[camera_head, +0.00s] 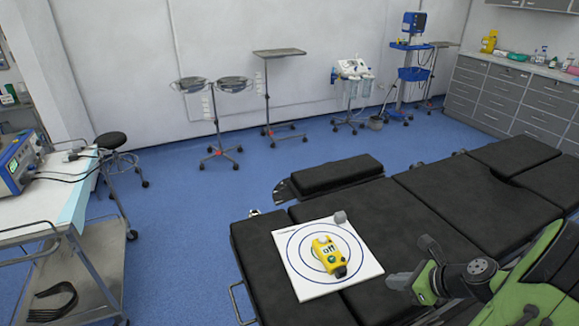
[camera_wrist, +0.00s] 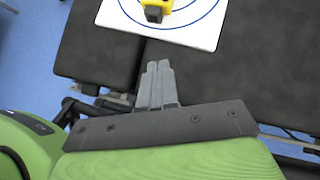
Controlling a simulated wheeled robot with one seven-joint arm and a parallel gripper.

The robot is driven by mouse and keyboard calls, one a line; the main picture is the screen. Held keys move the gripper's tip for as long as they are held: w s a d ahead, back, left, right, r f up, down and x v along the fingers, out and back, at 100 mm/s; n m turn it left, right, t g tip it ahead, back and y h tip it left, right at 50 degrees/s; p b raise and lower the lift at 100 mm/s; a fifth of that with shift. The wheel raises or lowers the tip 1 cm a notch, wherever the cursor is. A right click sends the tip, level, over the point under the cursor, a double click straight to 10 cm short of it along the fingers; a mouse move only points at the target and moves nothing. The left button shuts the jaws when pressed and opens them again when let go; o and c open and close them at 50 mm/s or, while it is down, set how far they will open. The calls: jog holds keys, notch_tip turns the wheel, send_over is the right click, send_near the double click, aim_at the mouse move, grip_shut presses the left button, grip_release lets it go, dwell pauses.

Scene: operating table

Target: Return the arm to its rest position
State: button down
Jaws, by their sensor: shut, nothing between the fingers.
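My green arm (camera_head: 532,275) reaches in from the lower right in the head view, low over the black operating table (camera_head: 440,200). My gripper (camera_head: 392,281) is at its left end, beside the right edge of a white board with blue rings (camera_head: 298,272). In the wrist view my gripper (camera_wrist: 158,66) has its grey fingers together and empty, over the black padding. A yellow device (camera_head: 323,248) lies on the rings, apart from the fingers. Its dark end shows at the top of the wrist view (camera_wrist: 154,14).
A trolley with a monitor device (camera_head: 18,160) stands at left, beside a black stool (camera_head: 110,140). Stands (camera_head: 268,95) line the back wall. Grey drawers (camera_head: 510,95) are at right. Blue floor lies open between.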

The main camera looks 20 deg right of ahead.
jog(key=a+r+n+g+h+p, duration=0.2)
jog(key=a+r+n+g+p, duration=0.15)
jog(key=a+r+n, duration=1.2)
jog(key=s+a+r+n+h+p, duration=0.1)
jog(key=s+a+r+n, duration=0.4)
jog(key=s+a+n, duration=0.5)
jog(key=n+t, duration=0.1)
jog(key=n, duration=0.5)
jog(key=shift+a+r+h, duration=0.15)
jog(key=shift+r+h, duration=0.15)
jog(key=shift+r, duration=0.05)
